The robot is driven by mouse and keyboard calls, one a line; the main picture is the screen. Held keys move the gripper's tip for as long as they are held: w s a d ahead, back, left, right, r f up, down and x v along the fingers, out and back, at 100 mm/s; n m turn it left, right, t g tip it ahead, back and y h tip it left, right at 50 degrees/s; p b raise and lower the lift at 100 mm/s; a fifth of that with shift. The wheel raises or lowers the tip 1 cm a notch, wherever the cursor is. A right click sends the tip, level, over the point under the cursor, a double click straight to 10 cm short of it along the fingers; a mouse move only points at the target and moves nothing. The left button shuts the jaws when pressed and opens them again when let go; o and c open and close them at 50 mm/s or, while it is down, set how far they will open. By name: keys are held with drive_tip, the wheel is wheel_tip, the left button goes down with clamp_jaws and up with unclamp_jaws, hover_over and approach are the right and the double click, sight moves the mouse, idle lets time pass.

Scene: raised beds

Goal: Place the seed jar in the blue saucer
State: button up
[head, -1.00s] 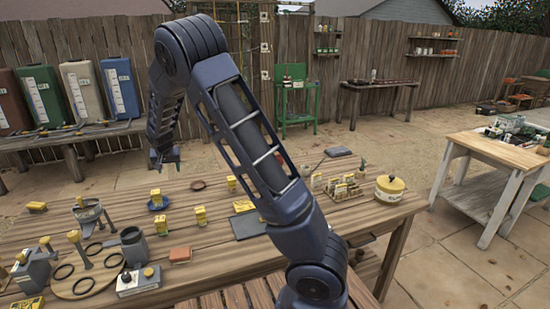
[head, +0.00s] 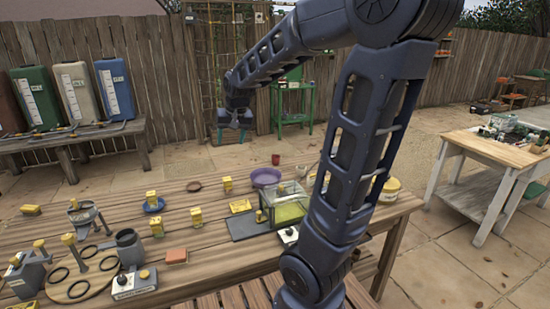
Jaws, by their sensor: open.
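The blue saucer (head: 154,207) lies on the wooden table, left of centre in the head view. A small yellow block-like item (head: 151,197) stands in or right over it; whether this is the seed jar I cannot tell. Similar yellow items stand nearby, one to the right behind (head: 227,184) and one in front (head: 196,217). A grey jar-like pot (head: 130,246) stands nearer the front. My gripper (head: 231,132) is open and empty, raised high, to the right of the saucer in the picture and apart from everything on the table.
A purple bowl (head: 266,178), a clear box (head: 287,205) and a dark mat (head: 245,225) are at the table's right middle. An orange block (head: 176,256) and a round board with rings (head: 80,280) are at the front. My arm hides part of the table's right side.

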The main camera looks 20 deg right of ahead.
drive_tip(key=s+d, duration=0.3)
drive_tip(key=s, duration=0.7)
drive_tip(key=s+d+h, duration=0.1)
drive_tip(key=s+d, duration=0.3)
drive_tip(key=s, duration=0.7)
drive_tip(key=shift+s+d+r+n, duration=0.2)
drive_tip(key=shift+r+n, duration=0.2)
